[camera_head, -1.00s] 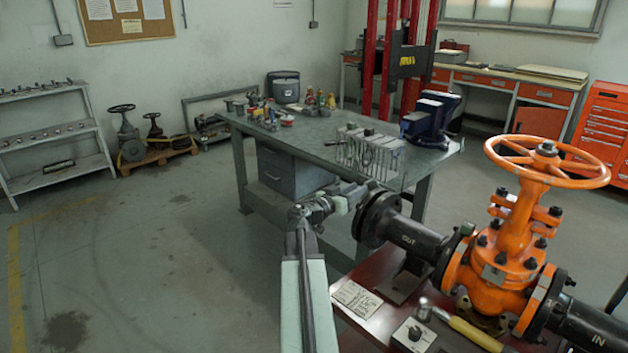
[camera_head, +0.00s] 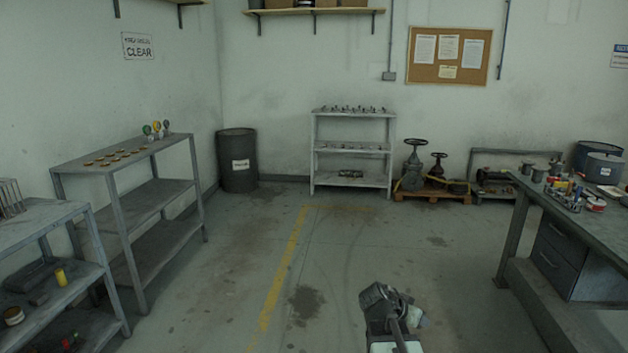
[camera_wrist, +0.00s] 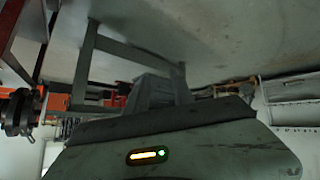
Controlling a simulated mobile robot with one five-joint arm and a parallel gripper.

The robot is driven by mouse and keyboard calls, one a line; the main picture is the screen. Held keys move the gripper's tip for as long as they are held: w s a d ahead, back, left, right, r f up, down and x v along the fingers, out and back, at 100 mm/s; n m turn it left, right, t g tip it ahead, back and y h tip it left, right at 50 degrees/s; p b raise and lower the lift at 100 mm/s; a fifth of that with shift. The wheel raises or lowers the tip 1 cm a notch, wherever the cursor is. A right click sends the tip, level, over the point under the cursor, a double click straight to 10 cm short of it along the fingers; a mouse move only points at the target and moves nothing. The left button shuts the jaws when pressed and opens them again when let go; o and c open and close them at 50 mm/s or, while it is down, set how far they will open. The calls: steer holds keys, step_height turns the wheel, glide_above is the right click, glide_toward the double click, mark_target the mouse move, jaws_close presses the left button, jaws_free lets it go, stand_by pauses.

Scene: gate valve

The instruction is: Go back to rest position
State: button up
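The end of my arm with my gripper (camera_head: 395,308) shows low in the head view, right of centre, over bare floor. It appears folded, and its fingers cannot be made out, so I cannot tell whether it is open or shut. Nothing is seen held in it. The orange gate valve is outside the head view. In the wrist view a black pipe flange (camera_wrist: 18,112) shows at the left edge. A large dark grey body with a small lit indicator fills the lower part of that view; it may be part of me.
The workbench (camera_head: 590,228) stands at the right, with grey shelving (camera_head: 150,205) at the left. A dark barrel (camera_head: 238,170), a small rack (camera_head: 352,150) and a pallet with old valves (camera_head: 432,194) line the back. The floor between is clear, with a yellow line (camera_head: 285,268).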

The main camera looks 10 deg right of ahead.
steer(key=s+a+f+n+g+y, duration=0.1)
steer(key=s+a+f+n+y, duration=0.2)
steer(key=a, duration=0.4)
steer(key=s+a+f+n+g+y, duration=0.2)
steer(key=s+a+n+y, duration=0.15)
steer(key=a, duration=0.45)
steer(key=s+a+f+n+g+y, duration=0.1)
steer(key=s+a+f+n+y, duration=0.25)
steer(key=a, duration=0.35)
step_height(320, 180, up, 19)
steer(key=h+p, duration=0.1)
steer(key=p, duration=1.7)
steer(key=shift+w, duration=0.25)
steer(key=shift+a+r, duration=0.1)
